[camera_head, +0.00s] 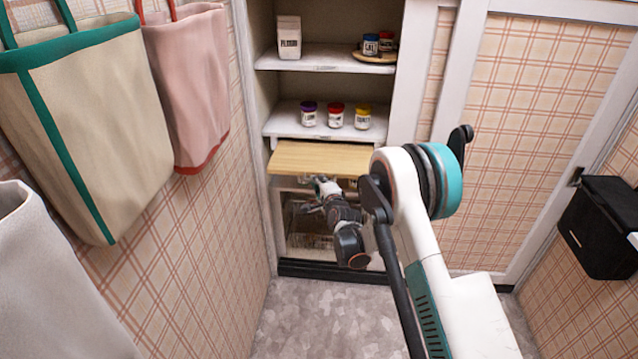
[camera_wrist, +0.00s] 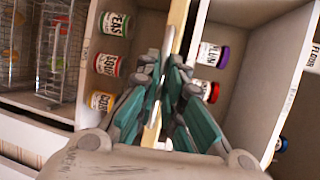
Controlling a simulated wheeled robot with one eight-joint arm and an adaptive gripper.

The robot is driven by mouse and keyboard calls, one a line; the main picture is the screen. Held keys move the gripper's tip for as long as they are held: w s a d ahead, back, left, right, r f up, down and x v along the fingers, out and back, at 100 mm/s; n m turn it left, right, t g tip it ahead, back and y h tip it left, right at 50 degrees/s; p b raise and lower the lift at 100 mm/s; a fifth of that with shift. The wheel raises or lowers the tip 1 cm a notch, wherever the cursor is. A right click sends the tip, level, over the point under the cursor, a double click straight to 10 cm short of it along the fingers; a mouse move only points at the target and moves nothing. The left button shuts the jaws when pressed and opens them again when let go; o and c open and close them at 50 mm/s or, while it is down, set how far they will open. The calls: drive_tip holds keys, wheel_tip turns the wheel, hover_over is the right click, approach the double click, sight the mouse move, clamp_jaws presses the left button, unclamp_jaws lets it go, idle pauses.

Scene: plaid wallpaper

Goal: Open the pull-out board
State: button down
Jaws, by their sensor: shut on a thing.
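The pull-out board (camera_head: 318,158) is a flat light-wood panel below the shelf with the lidded jars. Its top surface shows, standing out from the cabinet. In the wrist view the board (camera_wrist: 180,25) appears edge-on as a pale strip between my fingers. My gripper (camera_head: 322,184) is at the board's front edge, seen from above and partly covered by my arm. In the wrist view my gripper (camera_wrist: 170,68) has its grey and teal fingers closed on the board, one on each face. The exact contact at the fingertips is hard to make out.
Above the board, a shelf (camera_head: 285,128) holds three jars (camera_head: 335,116). Below it, wire baskets (camera_head: 308,222) and more jars (camera_wrist: 115,24) stand in the cabinet. Fabric bags (camera_head: 85,115) hang on the left wall. A black box (camera_head: 600,228) is at right. The grey floor (camera_head: 320,320) is clear.

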drive_tip(key=c, duration=2)
unclamp_jaws()
drive_tip(key=v, duration=1.2)
